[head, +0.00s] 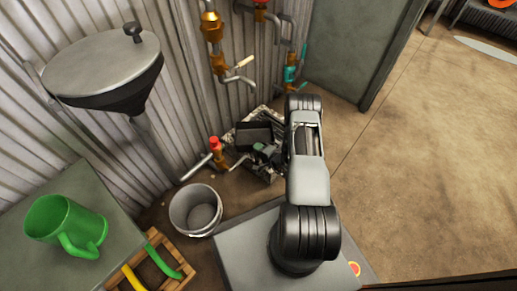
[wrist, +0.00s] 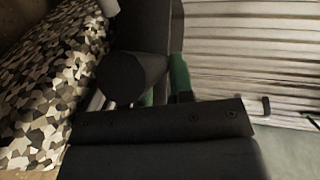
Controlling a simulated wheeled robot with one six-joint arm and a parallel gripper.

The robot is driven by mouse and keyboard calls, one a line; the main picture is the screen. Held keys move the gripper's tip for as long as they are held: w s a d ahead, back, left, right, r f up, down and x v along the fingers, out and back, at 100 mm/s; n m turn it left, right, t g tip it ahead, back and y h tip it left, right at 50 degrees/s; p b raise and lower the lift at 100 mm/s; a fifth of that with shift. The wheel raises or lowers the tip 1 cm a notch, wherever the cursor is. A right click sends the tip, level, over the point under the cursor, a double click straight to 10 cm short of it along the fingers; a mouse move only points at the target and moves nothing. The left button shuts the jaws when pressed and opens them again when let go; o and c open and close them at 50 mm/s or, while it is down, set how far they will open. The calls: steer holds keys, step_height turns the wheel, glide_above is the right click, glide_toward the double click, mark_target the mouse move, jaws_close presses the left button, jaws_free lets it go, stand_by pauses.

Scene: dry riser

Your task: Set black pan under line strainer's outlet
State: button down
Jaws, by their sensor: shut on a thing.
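A black pan (head: 254,133) shows in the head view, low by the corrugated wall, over a speckled grey surface. My gripper (head: 263,150), dark with green parts, is shut on the pan's near side. The exact grip is too small to see in the head view. In the wrist view dark shapes and green parts crowd the middle, so the pan's outline is unclear. Several brass fittings are on the wall pipes. I cannot tell for sure which is the line strainer. A low brass fitting with a red cap (head: 216,150) stands just left of the pan.
A grey bucket (head: 196,209) stands left of my base. A green mug (head: 66,224) is on a grey surface at left. A wooden crate (head: 158,267) is beside it. A teal valve (head: 290,73) is on the pipes. Open floor (head: 430,170) lies to the right.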

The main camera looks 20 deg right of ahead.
steer(key=shift+f, duration=0.35)
stand_by(0.5)
steer(key=c, duration=0.9)
jaws_free()
